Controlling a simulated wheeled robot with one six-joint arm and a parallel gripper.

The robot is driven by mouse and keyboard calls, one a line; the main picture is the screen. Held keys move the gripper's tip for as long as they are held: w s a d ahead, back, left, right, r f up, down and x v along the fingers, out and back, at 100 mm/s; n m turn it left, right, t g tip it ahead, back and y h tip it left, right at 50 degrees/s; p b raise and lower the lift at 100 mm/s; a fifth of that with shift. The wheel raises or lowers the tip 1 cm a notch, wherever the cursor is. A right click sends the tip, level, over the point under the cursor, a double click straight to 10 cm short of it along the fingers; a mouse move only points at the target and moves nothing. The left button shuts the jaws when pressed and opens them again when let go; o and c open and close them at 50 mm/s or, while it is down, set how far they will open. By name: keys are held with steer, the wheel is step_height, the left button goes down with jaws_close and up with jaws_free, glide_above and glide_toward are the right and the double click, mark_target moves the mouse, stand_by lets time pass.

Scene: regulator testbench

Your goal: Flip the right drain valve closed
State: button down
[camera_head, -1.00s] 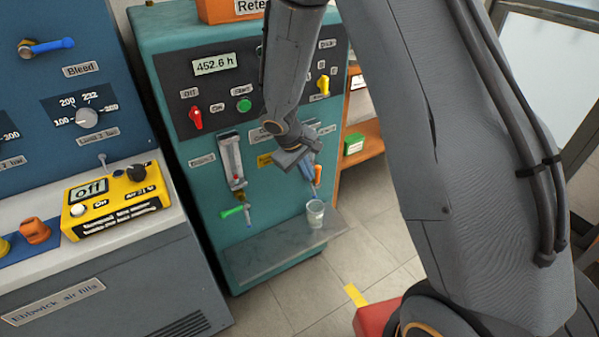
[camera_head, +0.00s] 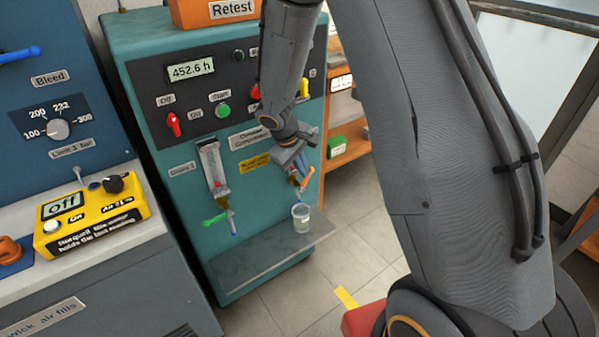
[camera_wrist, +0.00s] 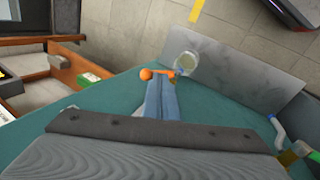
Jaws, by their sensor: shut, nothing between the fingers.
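The right drain valve's orange lever (camera_head: 307,178) is on the lower right of the teal bench. In the head view it slants up to the right beside my fingers. My gripper (camera_head: 295,179) is shut and empty, pointing down at this valve. In the wrist view, my blue-grey fingers (camera_wrist: 161,80) lie together, with the orange lever (camera_wrist: 186,64) showing just past their tips and an orange end (camera_wrist: 147,74) to their left. Whether the fingers touch the lever I cannot tell. The fingers partly hide the valve body.
A clear cup (camera_head: 301,218) stands on the grey shelf (camera_head: 262,262) below the valve. The left drain valve has a green lever (camera_head: 214,220). A yellow box (camera_head: 90,215) stands on the neighbouring blue bench. Open floor lies in front.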

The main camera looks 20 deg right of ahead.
steer(key=d+r+p+v, duration=0.1)
steer(key=d+v, duration=0.1)
steer(key=v, duration=1)
steer(key=shift+d, duration=0.35)
steer(key=shift+f, duration=0.15)
steer(key=s+a+f+m+t+h+b, duration=0.1)
steer(key=s+a+f+t+h+b, duration=0.3)
steer(key=a, duration=0.6)
steer(key=shift+s+f+h, duration=0.4)
steer(key=shift+f+h, duration=0.8)
steer(key=shift+f, duration=0.1)
